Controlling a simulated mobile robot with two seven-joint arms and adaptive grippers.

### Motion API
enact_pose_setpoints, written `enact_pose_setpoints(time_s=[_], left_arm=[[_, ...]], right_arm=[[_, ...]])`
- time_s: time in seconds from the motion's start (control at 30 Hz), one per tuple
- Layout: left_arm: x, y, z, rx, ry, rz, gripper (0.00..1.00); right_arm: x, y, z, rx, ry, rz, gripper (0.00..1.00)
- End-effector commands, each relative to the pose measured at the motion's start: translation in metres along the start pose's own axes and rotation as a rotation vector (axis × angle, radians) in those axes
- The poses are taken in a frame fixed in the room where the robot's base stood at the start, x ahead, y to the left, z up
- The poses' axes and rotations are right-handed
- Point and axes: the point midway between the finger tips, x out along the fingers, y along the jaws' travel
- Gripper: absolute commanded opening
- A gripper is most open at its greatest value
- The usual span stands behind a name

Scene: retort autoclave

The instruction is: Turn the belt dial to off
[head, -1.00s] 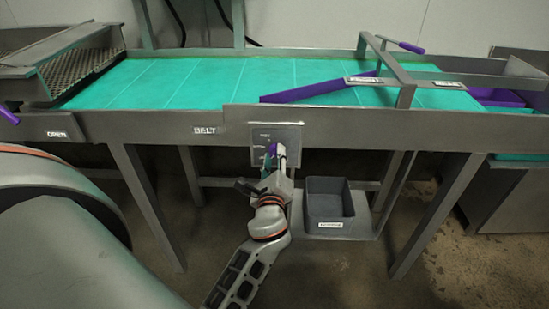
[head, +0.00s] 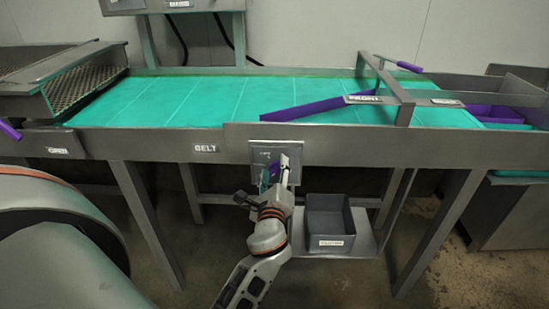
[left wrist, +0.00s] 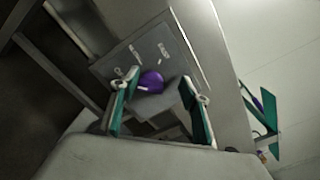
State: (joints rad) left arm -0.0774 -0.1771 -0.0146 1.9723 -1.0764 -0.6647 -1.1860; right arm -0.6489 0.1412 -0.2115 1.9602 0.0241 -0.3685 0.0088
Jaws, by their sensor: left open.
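The belt dial is a purple knob (left wrist: 150,82) on a grey square panel (left wrist: 112,62) with small white labels, seen in the left wrist view. In the head view the panel (head: 257,152) is on the belt's front rail, right of the "BELT" label (head: 206,148). The purple knob (head: 275,169) is partly hidden there by my left gripper (head: 275,178). My left gripper (left wrist: 158,94) is open, its two fingers to either side of the knob in the wrist view. I cannot tell whether they touch it or which label the knob points at. My right gripper is not in view.
The green belt (head: 200,98) lies above the panel, crossed by a purple diverter bar (head: 310,109). A grey bin (head: 330,225) stands on a low shelf to the right of my left arm. Table legs (head: 147,225) stand on both sides.

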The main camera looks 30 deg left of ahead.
Motion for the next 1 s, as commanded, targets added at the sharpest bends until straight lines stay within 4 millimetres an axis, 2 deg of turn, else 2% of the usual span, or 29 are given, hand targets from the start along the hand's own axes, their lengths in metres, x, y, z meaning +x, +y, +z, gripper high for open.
enact_pose_setpoints(time_s=[0.3,0.5,0.87,1.0], left_arm=[[0.000,-0.044,0.042,-0.005,-0.002,-0.005,0.46],[0.000,-0.058,0.055,-0.002,0.000,-0.003,0.46],[0.000,-0.059,0.057,0.000,0.001,-0.001,0.46],[-0.001,-0.046,0.046,0.086,-0.013,0.004,0.46]], right_arm=[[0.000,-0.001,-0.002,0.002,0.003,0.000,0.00],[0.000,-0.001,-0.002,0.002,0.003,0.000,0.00],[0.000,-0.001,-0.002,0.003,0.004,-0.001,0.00],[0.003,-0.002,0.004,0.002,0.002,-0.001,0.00]])
